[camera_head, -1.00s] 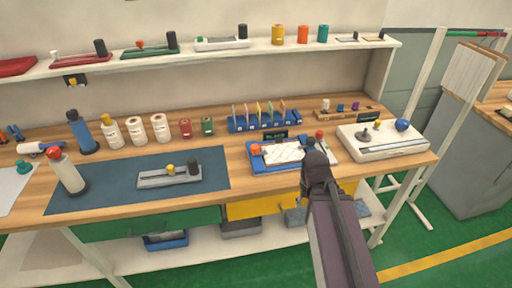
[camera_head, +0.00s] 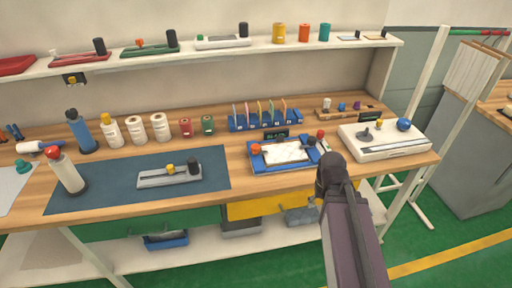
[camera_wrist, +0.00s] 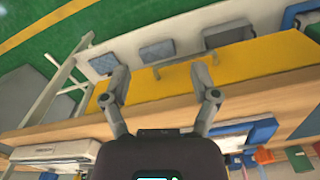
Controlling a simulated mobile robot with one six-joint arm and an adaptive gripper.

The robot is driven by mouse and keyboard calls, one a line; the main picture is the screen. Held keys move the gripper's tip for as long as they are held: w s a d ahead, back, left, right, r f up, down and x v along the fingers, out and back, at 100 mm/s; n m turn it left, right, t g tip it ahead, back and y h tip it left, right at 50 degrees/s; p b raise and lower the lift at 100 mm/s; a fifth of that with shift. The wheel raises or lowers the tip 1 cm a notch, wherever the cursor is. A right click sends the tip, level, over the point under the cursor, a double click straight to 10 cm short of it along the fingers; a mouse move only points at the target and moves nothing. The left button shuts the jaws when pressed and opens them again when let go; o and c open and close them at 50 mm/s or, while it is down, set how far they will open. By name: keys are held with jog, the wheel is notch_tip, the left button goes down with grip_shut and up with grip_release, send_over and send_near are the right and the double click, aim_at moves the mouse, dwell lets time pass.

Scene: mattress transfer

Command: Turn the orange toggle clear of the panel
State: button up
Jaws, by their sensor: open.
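The orange toggle (camera_head: 256,149) stands at the left end of a blue fixture (camera_head: 262,166) on the workbench. A pale panel (camera_head: 286,153) lies in that fixture, just right of the toggle. From this angle I cannot tell whether the toggle overlaps the panel's edge. My gripper (camera_wrist: 160,70) is open and empty in the wrist view, its two fingers apart over the bench's front edge. In the head view my arm is right of the fixture, and its fingers are hidden behind the wrist.
A white device (camera_head: 385,142) with a blue knob stands to the right. A red-topped part (camera_head: 320,134) is at the fixture's right end. A grey device (camera_head: 170,176) rests on a dark blue mat (camera_head: 110,190) to the left. A blue rack (camera_head: 263,121) stands behind the fixture.

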jog(key=w+a+r+m+p, duration=0.4)
jog(key=w+a, duration=0.1)
jog(key=w, duration=0.2)
jog(key=w+a+r+m+p, duration=0.4)
jog(key=w+a, duration=0.1)
jog(key=w, duration=0.3)
notch_tip(320, 180, up, 7)
jog(key=m+p, duration=0.7)
jog(key=m, duration=0.2)
send_over(255, 146)
jog(key=shift+d, duration=0.1)
jog(key=shift+f, duration=0.15)
notch_tip(255, 146, down, 14)
jog(key=b, duration=1.4)
jog(key=shift+r, duration=0.25)
